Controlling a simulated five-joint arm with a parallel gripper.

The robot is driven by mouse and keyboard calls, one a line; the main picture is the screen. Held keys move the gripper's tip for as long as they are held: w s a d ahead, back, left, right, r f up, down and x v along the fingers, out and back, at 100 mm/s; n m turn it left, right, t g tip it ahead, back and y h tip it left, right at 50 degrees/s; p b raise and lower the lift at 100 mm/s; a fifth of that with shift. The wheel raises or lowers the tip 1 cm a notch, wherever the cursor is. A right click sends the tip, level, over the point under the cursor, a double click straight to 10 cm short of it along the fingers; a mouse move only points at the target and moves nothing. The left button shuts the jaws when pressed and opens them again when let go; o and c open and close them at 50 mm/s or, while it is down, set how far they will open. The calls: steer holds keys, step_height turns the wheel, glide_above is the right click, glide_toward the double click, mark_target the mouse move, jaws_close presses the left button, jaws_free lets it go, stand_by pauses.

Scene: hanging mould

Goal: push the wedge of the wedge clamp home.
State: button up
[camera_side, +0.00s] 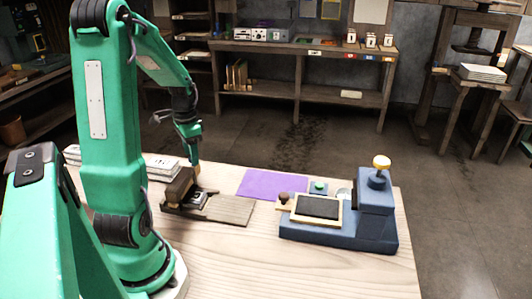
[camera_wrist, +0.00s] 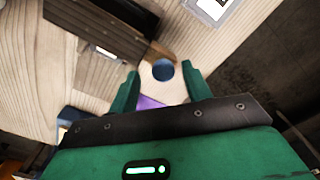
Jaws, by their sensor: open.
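My gripper (camera_side: 189,143) is over the left part of the table, beside and above a dark wooden fixture (camera_side: 232,210) that I take for the wedge clamp. The fixture has a brown block, a small silvery plate and a flat board. In the wrist view its dark block (camera_wrist: 95,28) is at the upper left. The fingers of my gripper (camera_wrist: 163,76) are apart there. A pale piece with a round blue face (camera_wrist: 163,70) shows between them; it may be the wedge. I cannot tell whether the fingers touch it or how far it sits in.
A blue machine (camera_side: 375,195) with a yellow-topped knob stands at the table's right. A wooden-framed dark panel (camera_side: 318,208) lies on it. A purple sheet (camera_side: 270,185) lies behind. White stacked items (camera_side: 160,167) are at the back left. The front of the table is clear.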

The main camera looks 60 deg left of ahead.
steer(key=shift+r, duration=0.1)
step_height(320, 180, up, 8)
stand_by(0.6)
steer(key=w+d+r+t+y, duration=0.1)
steer(key=w+d+r, duration=0.1)
steer(key=d, duration=0.5)
steer(key=w+d+r+t, duration=0.1)
steer(key=w+d+r, duration=0.15)
steer(key=d, duration=0.55)
steer(key=s+d+r+t+h, duration=0.1)
steer(key=s+d+t, duration=0.2)
steer(key=d, duration=1)
steer(key=shift+s+d+r+t, duration=0.25)
steer(key=shift+s+d+t, duration=0.05)
steer(key=shift+s, duration=0.4)
